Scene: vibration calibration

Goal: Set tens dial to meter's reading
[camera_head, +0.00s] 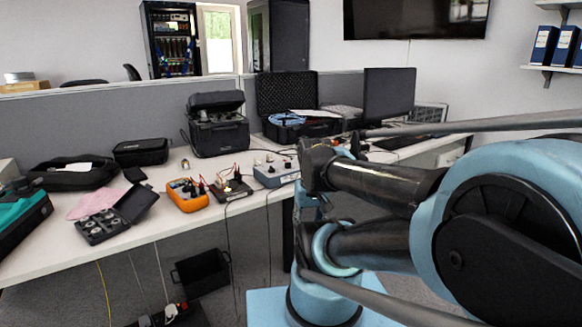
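The orange meter (187,195) lies on the bench left of centre, with dark plugs and leads at its right side. Its display is too small to read. A blue-grey box (276,173) with small dark knobs on top sits further right on the bench, near my arm. Which knob is the tens dial, and where any dial points, cannot be told. A small black unit (232,189) with leads stands between the meter and the box. My blue and black arm fills the right side. I cannot make out my gripper's fingers.
A teal case (20,215) stands at the far left. Black cases (220,135) and a monitor (389,94) stand behind. A black crate (202,272) is under the bench (152,228).

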